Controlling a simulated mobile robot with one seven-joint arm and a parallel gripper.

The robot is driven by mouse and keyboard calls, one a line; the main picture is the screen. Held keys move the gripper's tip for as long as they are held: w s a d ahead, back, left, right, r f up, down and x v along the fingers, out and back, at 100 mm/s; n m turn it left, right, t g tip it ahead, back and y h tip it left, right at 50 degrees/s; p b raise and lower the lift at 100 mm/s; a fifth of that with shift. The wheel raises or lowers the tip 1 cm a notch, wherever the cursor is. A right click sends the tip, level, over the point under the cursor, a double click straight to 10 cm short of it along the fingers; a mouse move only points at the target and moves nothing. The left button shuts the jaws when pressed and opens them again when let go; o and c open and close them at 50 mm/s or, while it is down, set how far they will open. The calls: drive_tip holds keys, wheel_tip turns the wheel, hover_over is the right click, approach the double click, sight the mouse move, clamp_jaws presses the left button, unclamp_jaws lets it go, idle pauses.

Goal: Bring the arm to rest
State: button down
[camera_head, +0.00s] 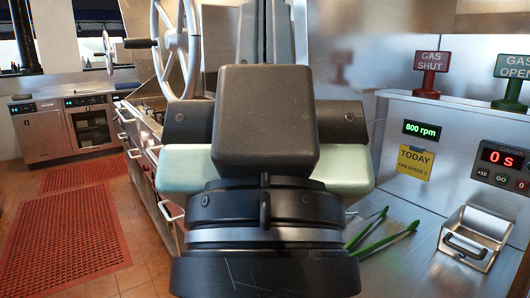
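My arm (265,120) fills the middle of the head view, close to the camera. It shows a dark rounded block, pale green parts to both sides and a black round housing with a silver band below. I cannot make out two fingertips, so I cannot tell whether my gripper is open or shut, or whether it holds anything. The arm hides the middle of the scene behind it.
On the right, green tongs (385,232) and a metal box with a handle (472,240) rest on a steel counter (400,275). A timer (502,160) reads 0 s. A white handwheel (176,45) stands behind left. Red mats (65,240) lie on the floor.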

wheel_tip(320, 180, up, 17)
drive_tip(key=p, duration=1.4)
drive_tip(key=shift+f, duration=0.2)
